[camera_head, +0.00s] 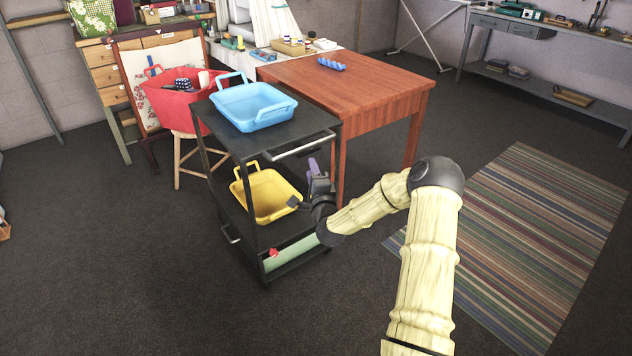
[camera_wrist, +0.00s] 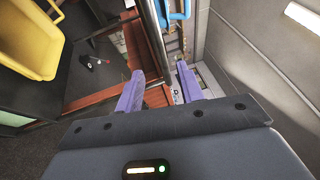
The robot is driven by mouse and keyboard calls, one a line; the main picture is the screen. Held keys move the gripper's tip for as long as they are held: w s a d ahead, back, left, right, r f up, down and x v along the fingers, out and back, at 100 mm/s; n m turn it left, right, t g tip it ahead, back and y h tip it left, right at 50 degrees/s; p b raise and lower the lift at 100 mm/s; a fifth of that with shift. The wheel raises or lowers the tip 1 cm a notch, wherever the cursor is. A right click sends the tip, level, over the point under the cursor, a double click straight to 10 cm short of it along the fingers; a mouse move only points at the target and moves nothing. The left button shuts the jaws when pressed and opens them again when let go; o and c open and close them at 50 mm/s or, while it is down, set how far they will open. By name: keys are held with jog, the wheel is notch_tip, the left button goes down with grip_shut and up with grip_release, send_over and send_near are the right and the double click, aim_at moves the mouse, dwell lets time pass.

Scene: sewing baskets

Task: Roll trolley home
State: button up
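The black trolley (camera_head: 262,224) stands left of centre in the head view, with a silver handle bar (camera_head: 303,147) along its near right top edge. A blue basket (camera_head: 253,105) sits on its top shelf and a yellow basket (camera_head: 267,194) on a lower shelf. My gripper (camera_head: 313,166), with purple fingers, is beside the trolley's right side, below the handle bar. In the wrist view my gripper (camera_wrist: 160,70) is open, with a gap between its fingers and no held object visible. The yellow basket (camera_wrist: 30,38) shows at upper left there.
A reddish wooden table (camera_head: 350,88) stands close behind and right of the trolley, with a blue item (camera_head: 332,64) on it. A red basket (camera_head: 170,107) on a wooden stool (camera_head: 178,160) is at left. A striped rug (camera_head: 530,230) lies right. Floor in the left foreground is clear.

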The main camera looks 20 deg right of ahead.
jog(key=shift+v, duration=2.25)
jog(key=s+a+f+n+g+y, duration=0.3)
jog(key=s+a+n+g+y, duration=0.35)
jog(key=a+n, duration=0.65)
jog(key=s+r+n+g+h, duration=0.25)
jog(key=s+n+g, duration=0.2)
jog(key=s, duration=0.75)
jog(key=s+r+n+g+h, duration=0.25)
jog(key=s+g, duration=0.35)
jog(key=s, duration=0.7)
notch_tip(320, 180, up, 34)
jog(key=p, duration=3.4)
jog(key=shift+d+f+y, duration=0.2)
jog(key=shift+d+y, duration=0.1)
jog(key=shift+y, duration=0.15)
